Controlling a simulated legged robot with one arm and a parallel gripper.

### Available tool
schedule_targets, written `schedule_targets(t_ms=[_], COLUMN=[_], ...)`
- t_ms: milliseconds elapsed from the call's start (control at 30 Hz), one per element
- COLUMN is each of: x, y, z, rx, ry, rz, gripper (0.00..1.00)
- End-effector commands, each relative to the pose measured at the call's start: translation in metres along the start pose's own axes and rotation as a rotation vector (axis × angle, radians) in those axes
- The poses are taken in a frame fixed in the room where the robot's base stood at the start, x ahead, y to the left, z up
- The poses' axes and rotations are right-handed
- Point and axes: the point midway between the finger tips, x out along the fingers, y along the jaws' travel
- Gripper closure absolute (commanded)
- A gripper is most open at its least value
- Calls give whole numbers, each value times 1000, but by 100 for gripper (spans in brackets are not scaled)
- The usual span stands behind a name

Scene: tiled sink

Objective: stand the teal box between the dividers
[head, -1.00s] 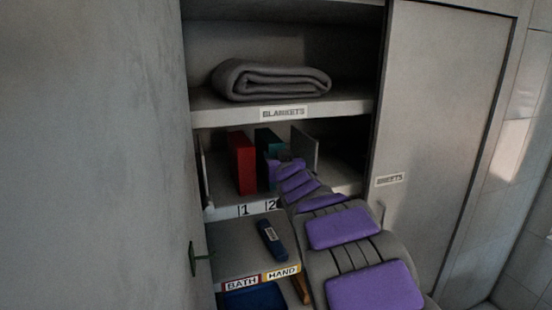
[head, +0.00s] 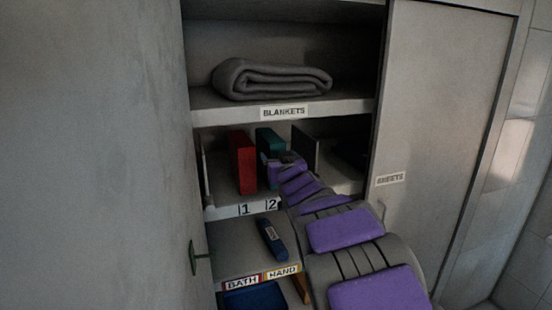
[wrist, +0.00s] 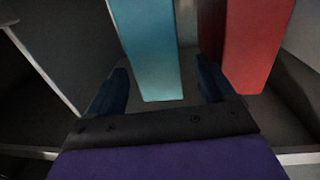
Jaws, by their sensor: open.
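The teal box (head: 270,141) stands upright on the middle shelf, right of a red box (head: 242,163), with a gap between them. A thin divider (head: 305,148) stands right of the teal box and another (head: 205,167) is at the shelf's left side. My gripper (head: 272,168) is in front of the teal box and hides its lower part. In the wrist view, my gripper (wrist: 163,85) is open, with one finger on each side of the teal box (wrist: 150,45). The red box (wrist: 252,45) is beyond the right finger there. Finger contact with the teal box is unclear.
A dark blue item (head: 271,240) lies on the lower shelf. A closed panel (head: 440,110) is at right.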

Motion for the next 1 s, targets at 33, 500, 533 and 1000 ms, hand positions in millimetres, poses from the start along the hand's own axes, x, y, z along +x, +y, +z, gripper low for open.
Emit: schedule_targets(t_ms=[33,500,533,1000], x=[-7,-77,-81,-105], y=[-1,-2,-1,-1], z=[0,-1,-2,0], rx=[0,0,0,-1], ry=[1,4,4,1], rz=[0,-1,-1,-1], gripper=[17,17,17,17])
